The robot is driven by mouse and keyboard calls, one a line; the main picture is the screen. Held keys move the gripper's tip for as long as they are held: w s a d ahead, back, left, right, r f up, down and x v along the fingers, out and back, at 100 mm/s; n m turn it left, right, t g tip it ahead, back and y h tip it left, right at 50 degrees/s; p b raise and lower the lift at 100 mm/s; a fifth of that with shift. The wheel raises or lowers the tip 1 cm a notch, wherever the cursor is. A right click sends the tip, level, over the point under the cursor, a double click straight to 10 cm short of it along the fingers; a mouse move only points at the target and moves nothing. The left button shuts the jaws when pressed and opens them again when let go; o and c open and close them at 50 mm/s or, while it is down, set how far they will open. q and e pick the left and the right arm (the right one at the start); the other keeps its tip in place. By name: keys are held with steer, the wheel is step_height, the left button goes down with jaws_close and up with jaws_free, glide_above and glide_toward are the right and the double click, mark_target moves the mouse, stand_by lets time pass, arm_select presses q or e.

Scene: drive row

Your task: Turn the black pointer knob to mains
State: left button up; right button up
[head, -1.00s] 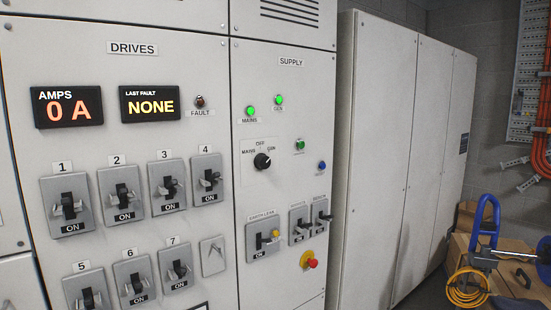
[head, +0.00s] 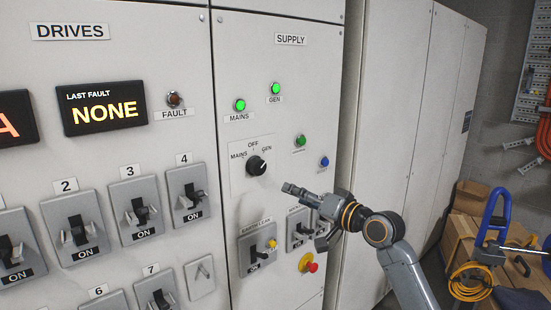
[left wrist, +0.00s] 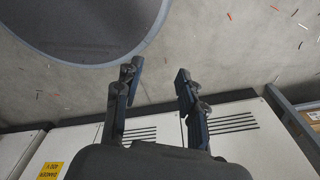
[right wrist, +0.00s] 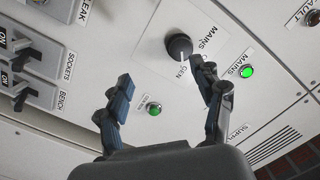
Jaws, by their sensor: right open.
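The black pointer knob (head: 256,166) sits on a white plate marked MAINS, OFF and GEN on the supply panel. Its white line points toward GEN, and the right wrist view shows the knob (right wrist: 179,46) with the line at GEN too. My right gripper (head: 307,212) is open and empty, to the right of and below the knob, apart from it. In the right wrist view its fingers (right wrist: 161,76) are spread, with the knob beyond the right fingertip. My left gripper (left wrist: 156,76) is open and empty in its wrist view, away from the knob.
Green MAINS (head: 239,105) and GEN (head: 275,88) lamps are lit above the knob. A green button (head: 300,140) and a blue one (head: 324,162) sit to its right. Below are the earth-leak switch (head: 262,246) and a red emergency button (head: 311,267). Boxes (head: 470,215) stand at the far right.

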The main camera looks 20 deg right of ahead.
step_height(320, 180, up, 3)
steer(key=p, duration=0.3)
glide_toward(261, 168)
steer(key=w, duration=0.1)
steer(key=shift+y, duration=0.4)
steer(key=p+x, duration=0.2)
steer(key=x, duration=0.5)
steer(key=shift+f, duration=0.15)
steer(key=shift+w+a, duration=0.3)
steer(key=shift+w, duration=0.2)
arm_select(q)
steer(key=r, duration=0.5)
steer(key=shift+w+r, duration=0.35)
arm_select(e)
steer(key=shift+w+a+f, duration=0.1)
steer(key=shift+w+f, duration=0.05)
steer(key=shift+w, duration=0.1)
arm_select(q)
steer(key=shift+s, duration=0.15)
arm_select(e)
steer(key=c, duration=1.1)
